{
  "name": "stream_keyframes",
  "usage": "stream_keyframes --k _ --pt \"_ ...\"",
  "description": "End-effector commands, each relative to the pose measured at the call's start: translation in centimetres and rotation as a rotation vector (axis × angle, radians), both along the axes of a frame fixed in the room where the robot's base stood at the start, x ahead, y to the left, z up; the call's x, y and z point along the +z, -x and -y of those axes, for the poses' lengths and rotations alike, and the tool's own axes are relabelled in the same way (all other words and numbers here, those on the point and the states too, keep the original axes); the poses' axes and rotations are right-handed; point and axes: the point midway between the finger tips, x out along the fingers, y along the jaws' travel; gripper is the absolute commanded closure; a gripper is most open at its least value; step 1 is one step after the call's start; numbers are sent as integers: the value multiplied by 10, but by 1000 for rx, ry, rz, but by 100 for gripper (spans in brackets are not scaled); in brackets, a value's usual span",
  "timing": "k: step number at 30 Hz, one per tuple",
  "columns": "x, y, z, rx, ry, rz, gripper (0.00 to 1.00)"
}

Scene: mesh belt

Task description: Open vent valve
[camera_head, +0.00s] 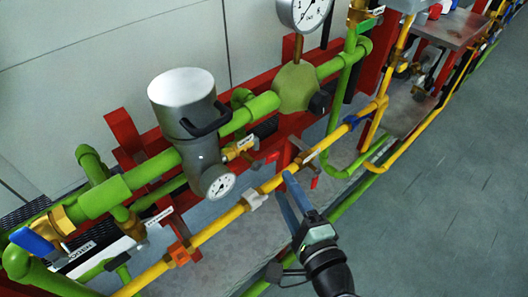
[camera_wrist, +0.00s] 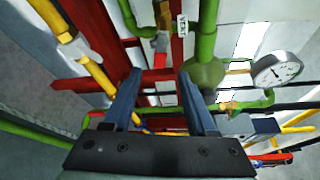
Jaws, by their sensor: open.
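A white tag (camera_wrist: 183,26) that appears to read VENT hangs near the top of the wrist view. In the head view, a small brass valve (camera_head: 238,149) with a white tag sits right of the grey cylinder. My gripper (camera_head: 286,182) is open and empty beside the yellow pipe. In the wrist view its two blue-grey fingers (camera_wrist: 159,76) are apart, with red frame and pipework beyond them. I see no contact with a valve.
A grey cylinder (camera_head: 183,105) with a dial stands on the green pipe. The yellow pipe (camera_head: 223,221) runs diagonally in front of the red frame. Open grey floor (camera_head: 455,190) lies to the right.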

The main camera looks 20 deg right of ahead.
Motion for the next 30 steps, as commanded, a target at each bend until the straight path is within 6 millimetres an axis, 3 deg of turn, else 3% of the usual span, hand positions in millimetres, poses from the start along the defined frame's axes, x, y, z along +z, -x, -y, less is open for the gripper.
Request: stream_keyframes --k 5,18,24,30 --pt "0 -19 0 1 -4 3 43" --pt "-8 -103 3 1 0 2 43" --pt "-11 -122 3 2 1 0 43" --pt "-11 -128 3 1 2 0 43"
